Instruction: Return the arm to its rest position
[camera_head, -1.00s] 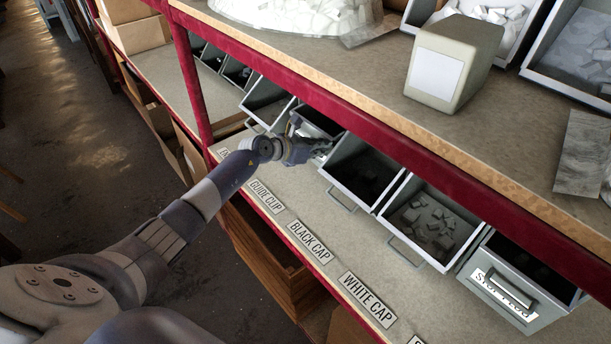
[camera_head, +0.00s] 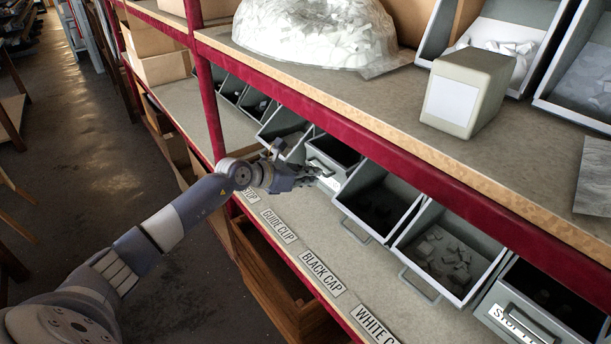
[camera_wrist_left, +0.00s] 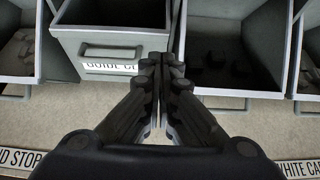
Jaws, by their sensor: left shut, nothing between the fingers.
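My left arm comes in from the lower left in the head view. My left gripper (camera_head: 312,175) is at the front of the lower shelf, just before a grey bin (camera_head: 333,153) with a handle and a label. In the left wrist view the gripper (camera_wrist_left: 161,62) has its fingertips together with nothing between them. My right gripper is not in view.
An open bin with dark pieces (camera_head: 378,205) and a bin with grey pieces (camera_head: 445,255) stand to the right. The red shelf beam (camera_head: 400,165) runs above the bins. A beige box (camera_head: 466,92) stands on the upper shelf. The floor aisle (camera_head: 90,130) at left is clear.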

